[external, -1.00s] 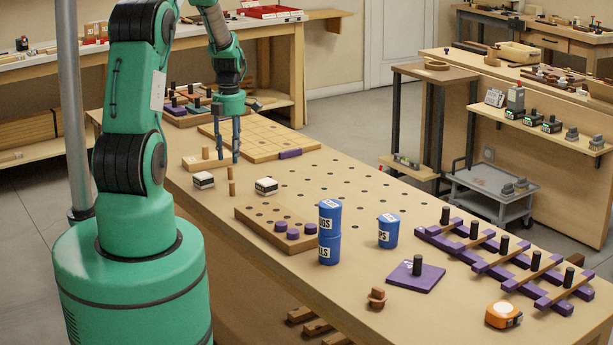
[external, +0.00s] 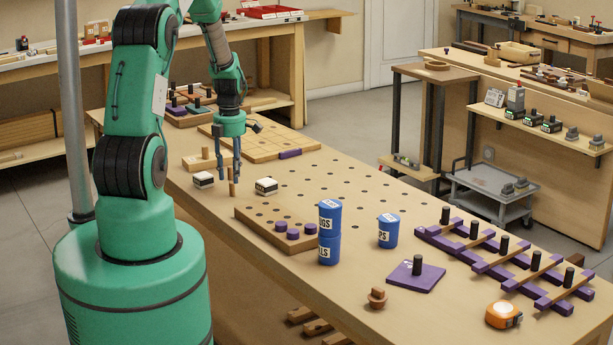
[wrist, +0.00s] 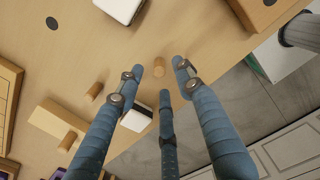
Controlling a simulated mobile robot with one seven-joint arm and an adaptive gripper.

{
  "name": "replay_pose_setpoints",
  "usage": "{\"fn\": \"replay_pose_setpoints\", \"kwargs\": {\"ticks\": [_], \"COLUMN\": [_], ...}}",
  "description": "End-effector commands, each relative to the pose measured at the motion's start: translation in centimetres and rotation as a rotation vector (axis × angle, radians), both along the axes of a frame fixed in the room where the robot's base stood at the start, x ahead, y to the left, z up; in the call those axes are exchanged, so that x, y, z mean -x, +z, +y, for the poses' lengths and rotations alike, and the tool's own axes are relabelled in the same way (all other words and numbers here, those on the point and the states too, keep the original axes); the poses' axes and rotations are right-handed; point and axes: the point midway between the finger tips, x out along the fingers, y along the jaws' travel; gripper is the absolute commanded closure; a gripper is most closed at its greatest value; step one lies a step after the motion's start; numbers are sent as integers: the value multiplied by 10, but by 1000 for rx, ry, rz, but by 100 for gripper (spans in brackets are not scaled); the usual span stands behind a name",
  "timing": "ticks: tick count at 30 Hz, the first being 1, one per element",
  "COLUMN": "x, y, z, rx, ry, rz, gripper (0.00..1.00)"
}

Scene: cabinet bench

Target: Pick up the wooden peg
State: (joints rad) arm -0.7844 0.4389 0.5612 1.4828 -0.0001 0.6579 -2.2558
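My gripper (external: 229,178) has three blue fingers and points down over the bench, its fingers spread open. In the wrist view a wooden peg (wrist: 158,68) stands between the spread fingertips (wrist: 160,80), apart from them. The external view shows this peg (external: 232,189) upright on the bench just below the fingertips. A second wooden peg (wrist: 95,91) stands outside the fingers, to the left in the wrist view; the fingers largely hide it in the external view. A third peg (external: 205,153) stands in a wooden block (external: 195,164) to the left.
White-topped boxes stand to the left (external: 203,180) and right (external: 266,186) of the gripper. A holed wooden board (external: 252,222) with purple discs lies in front. A gridded board (external: 262,143) lies behind. Blue tubs (external: 329,232) stand farther right. The bench edge is close to the peg.

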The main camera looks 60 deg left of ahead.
Motion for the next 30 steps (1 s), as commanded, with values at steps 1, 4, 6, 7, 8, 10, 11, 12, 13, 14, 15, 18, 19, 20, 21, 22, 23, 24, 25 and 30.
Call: {"fn": "replay_pose_setpoints", "kwargs": {"ticks": [1, 4, 6, 7, 8, 10, 11, 12, 13, 14, 15, 18, 19, 20, 21, 22, 23, 24, 25, 30], "x": [1, 1, 1, 1, 1, 0, 0, 0, 0, 0, 0, 0, 0, 0, 0, 0, 0, 0, 0, 0], "y": [-6, -17, -26, -30, -33, -39, -41, -43, -45, -45, -46, -46, -46, -46, -46, -46, -46, -46, -46, -46], "z": [0, 0, 1, 1, 1, 1, 1, 1, 1, 1, 1, 1, 1, 1, 1, 1, 1, 1, 1, 1], "rx": [1, 2, 2, 2, 2, 1, 1, 1, 1, 1, 1, 1, 1, 1, 1, 1, 1, 1, 1, 1], "ry": [0, 0, 0, 0, 0, 0, 0, 0, 0, 0, 0, 0, 0, 0, 0, 0, 0, 0, 0, 0], "rz": [1, 1, 2, 2, 2, 1, 1, 1, 0, 0, 0, 0, 0, 0, 0, 0, 0, 0, 0, 0], "gripper": [64, 64, 64, 64, 64, 64, 64, 64, 64, 64, 64, 64, 64, 64, 64, 64, 64, 64, 64, 64]}}
